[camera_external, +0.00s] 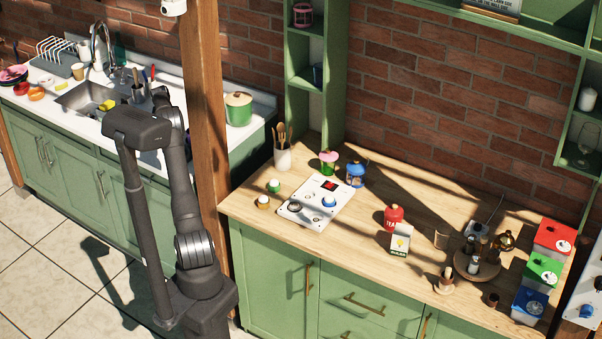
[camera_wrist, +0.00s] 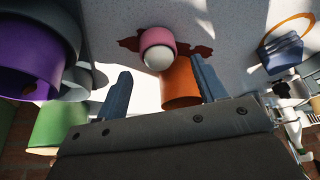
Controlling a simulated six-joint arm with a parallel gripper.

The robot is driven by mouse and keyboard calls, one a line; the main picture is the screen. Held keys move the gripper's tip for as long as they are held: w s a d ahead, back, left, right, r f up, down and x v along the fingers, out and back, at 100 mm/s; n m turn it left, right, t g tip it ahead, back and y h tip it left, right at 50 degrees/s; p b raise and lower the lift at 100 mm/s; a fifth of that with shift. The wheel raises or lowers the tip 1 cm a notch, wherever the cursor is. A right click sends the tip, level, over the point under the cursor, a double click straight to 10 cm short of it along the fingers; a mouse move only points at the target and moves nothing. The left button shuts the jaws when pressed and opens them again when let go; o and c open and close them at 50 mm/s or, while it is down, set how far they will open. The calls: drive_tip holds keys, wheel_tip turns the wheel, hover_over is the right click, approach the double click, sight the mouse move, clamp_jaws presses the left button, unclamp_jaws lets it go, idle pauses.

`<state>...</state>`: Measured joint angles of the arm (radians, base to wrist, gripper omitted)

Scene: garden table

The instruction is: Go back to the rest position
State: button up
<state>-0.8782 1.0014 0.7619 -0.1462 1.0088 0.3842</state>
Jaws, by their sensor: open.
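My gripper (camera_wrist: 161,70) shows in the wrist view with its two blue-grey fingers spread apart and nothing held between them. Past the fingertips lie an orange cylindrical cup (camera_wrist: 181,84) and a pink cup (camera_wrist: 158,37) with a white round thing in it. I cannot tell how far off these are. In the outside view my arm stands at the left, folded up with its bend high in front of the sink counter. The gripper itself is mostly hidden there behind my own arm.
A wooden post (camera_external: 205,120) rises close to the right of my arm. The sink counter (camera_external: 205,143) lies behind it, with a green pot (camera_external: 238,110). To the right, the wooden worktop (camera_external: 370,240) holds a white panel (camera_external: 316,202), jars and a red tin (camera_external: 394,216).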

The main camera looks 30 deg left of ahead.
wheel_tip(320, 180, down, 4)
drive_tip(key=shift+r, duration=0.25)
drive_tip(key=v, duration=1.1)
drive_tip(key=x, duration=1.2)
drive_tip(key=shift+d, duration=0.1)
wheel_tip(320, 180, up, 9)
drive_tip(key=shift+s+f, duration=0.1)
drive_tip(key=shift+f, duration=0.05)
drive_tip(key=s+d+f+m, duration=0.1)
drive_tip(key=s+d, duration=0.3)
drive_tip(key=s+d+f+m+h, duration=0.1)
drive_tip(key=s+d+m, duration=0.1)
drive_tip(key=s+d, duration=0.2)
drive_tip(key=s+d+m, duration=0.1)
drive_tip(key=s+d, duration=0.3)
drive_tip(key=shift+s+f+t+h, duration=0.1)
drive_tip(key=shift+f+t+h, duration=0.2)
drive_tip(key=shift+f+h, duration=0.1)
drive_tip(key=s+d+f+m, duration=0.2)
drive_tip(key=s+d+m, duration=0.1)
drive_tip(key=s+d, duration=0.6)
drive_tip(key=w+d+f+m+h, duration=0.2)
drive_tip(key=d, duration=2.3)
drive_tip(key=shift+m, duration=0.4)
